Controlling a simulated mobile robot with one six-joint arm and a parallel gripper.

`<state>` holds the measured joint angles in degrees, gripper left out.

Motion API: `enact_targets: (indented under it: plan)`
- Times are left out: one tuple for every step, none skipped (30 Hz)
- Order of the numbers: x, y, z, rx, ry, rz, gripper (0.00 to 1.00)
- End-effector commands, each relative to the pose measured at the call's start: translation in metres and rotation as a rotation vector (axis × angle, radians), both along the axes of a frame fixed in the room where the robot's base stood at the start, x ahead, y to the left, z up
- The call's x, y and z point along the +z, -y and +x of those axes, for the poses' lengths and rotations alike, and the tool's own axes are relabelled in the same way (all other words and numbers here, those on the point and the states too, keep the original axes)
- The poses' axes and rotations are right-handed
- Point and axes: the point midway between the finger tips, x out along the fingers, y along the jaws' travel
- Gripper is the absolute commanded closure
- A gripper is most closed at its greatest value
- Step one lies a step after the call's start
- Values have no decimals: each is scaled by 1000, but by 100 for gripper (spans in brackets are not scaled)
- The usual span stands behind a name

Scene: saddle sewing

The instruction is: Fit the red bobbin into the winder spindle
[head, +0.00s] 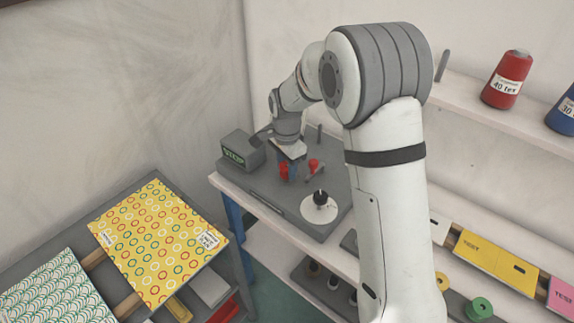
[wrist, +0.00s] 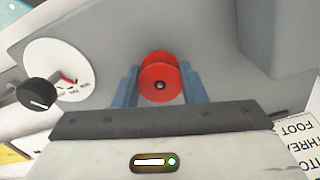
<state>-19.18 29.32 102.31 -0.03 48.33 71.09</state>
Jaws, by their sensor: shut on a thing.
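The red bobbin (wrist: 160,70) sits between the blue fingers of my gripper (wrist: 161,80) in the wrist view, one finger on each side of it. Its round face is toward the camera, with a small dark centre. In the head view, my gripper (head: 291,169) points down over the grey winder base (head: 264,190), and red of the bobbin (head: 283,171) shows beside the fingers. The winder spindle cannot be made out clearly; whether the bobbin is around it cannot be told.
A red-knobbed lever (head: 313,164) stands just right of my gripper. A white dial with a black knob (head: 320,198) is in front. A grey STOP box (head: 238,151) stands left, and a thin grey post (head: 319,132) behind. Patterned cloth boards (head: 157,240) lie on the left table.

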Motion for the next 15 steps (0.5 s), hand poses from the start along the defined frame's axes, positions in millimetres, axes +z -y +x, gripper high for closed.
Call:
enact_targets:
  plan:
    - [-2, 0, 0, 0, 0, 0, 89]
    - [-3, 0, 0, 0, 0, 0, 89]
    - [-4, 0, 0, 0, 0, 0, 89]
    - [-4, 0, 0, 0, 0, 0, 89]
    - [-5, 0, 0, 0, 0, 0, 89]
    - [-6, 0, 0, 0, 0, 0, 89]
    - [-7, 0, 0, 0, 0, 0, 89]
    - [-7, 1, 0, -1, -1, -1, 89]
    - [-6, 1, 0, -1, 0, 0, 89]
    - [-6, 1, 0, -1, -1, -1, 89]
    - [-6, 1, 0, -1, -1, -1, 89]
    - [-6, 1, 0, -1, -1, -1, 89]
    - [-6, 1, 0, -1, -1, -1, 61]
    - [-6, 1, 0, -1, -1, -1, 59]
    - [-6, 1, 0, -1, -1, -1, 56]
